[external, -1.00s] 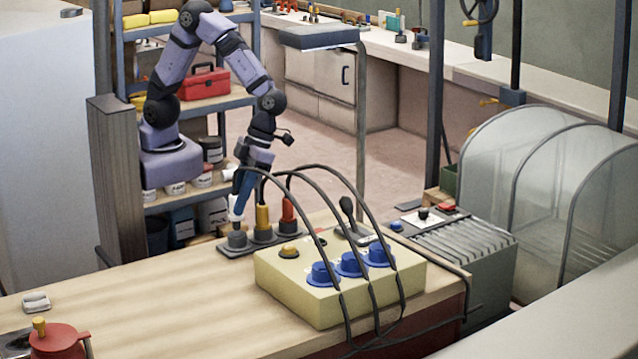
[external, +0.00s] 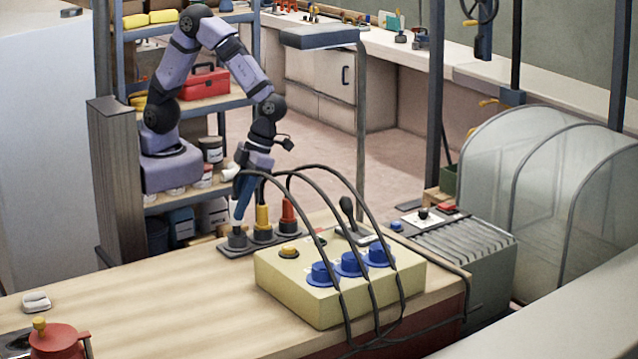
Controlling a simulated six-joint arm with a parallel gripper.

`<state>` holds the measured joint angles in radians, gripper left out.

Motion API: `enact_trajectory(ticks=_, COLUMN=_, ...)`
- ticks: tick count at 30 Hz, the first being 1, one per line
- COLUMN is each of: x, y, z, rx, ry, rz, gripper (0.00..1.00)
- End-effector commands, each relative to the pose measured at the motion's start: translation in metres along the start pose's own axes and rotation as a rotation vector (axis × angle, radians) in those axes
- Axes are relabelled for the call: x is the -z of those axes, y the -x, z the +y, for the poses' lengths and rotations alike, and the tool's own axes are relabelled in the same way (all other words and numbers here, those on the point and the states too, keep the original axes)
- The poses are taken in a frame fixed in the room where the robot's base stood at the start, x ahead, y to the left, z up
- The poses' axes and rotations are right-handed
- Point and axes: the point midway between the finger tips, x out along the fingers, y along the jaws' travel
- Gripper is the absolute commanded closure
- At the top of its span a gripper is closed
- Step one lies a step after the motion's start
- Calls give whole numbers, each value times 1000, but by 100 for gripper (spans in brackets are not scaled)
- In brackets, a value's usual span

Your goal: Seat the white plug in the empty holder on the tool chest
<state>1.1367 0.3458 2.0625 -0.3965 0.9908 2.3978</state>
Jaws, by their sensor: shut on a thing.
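My gripper (external: 239,216) points down at the leftmost holder (external: 237,240) of a dark strip (external: 224,250) on the wooden-topped chest (external: 165,290). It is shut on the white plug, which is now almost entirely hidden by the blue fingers. The fingertips are just above or at the holder's top; I cannot tell how deep the plug sits. A black cable (external: 330,215) arches from near the gripper to the cream box. A yellow plug (external: 262,216) stands upright in the middle holder, and a red plug (external: 287,212) in the right one.
The cream box (external: 300,305) with several blue connectors stands right of the strip, its cables arching close to my gripper. A lamp post (external: 361,130) rises behind. A red pot (external: 58,342) sits at front left. The tabletop between is clear.

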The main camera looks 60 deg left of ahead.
Motion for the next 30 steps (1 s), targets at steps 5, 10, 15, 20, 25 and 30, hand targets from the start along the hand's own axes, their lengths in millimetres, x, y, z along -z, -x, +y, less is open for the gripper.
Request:
enact_trajectory(ticks=5, x=-2, y=-4, z=0, rx=0, ry=0, rz=0, gripper=100)
enact_trajectory(ticks=10, x=-3, y=-7, z=0, rx=0, ry=0, rz=0, gripper=100)
enact_trajectory(ticks=15, x=-4, y=-10, z=0, rx=0, ry=0, rz=0, gripper=100)
enact_trajectory(ticks=20, x=-5, y=-12, z=0, rx=0, ry=0, rz=0, gripper=100)
enact_trajectory(ticks=25, x=-6, y=-15, z=0, rx=0, ry=0, rz=0, gripper=100)
enact_trajectory(ticks=30, x=-7, y=-18, z=0, rx=0, ry=0, rz=0, gripper=100)
